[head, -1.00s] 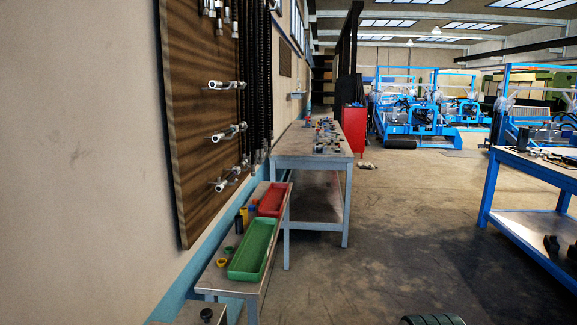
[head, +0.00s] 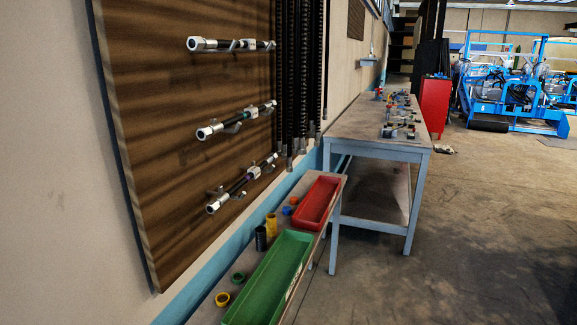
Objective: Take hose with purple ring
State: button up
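Three short black hoses with silver end fittings rest on pegs on the wooden board at the left. The bottom hose (head: 238,185) seems to carry a small purplish ring, though it is too small to be sure. The middle hose (head: 245,118) seems to carry a greenish ring. No ring colour can be told on the top hose (head: 240,45). My gripper is not in view.
A low bench with a green tray (head: 232,318), a red tray (head: 312,222) and small coloured rings stands below the wooden board (head: 150,120). Long black hoses (head: 292,70) hang at its right. A grey workbench (head: 372,132) stands beyond.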

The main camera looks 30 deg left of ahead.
aim_at(254, 172)
jog(key=u, duration=0.65)
jog(key=i, duration=0.95)
jog(key=u, duration=0.95)
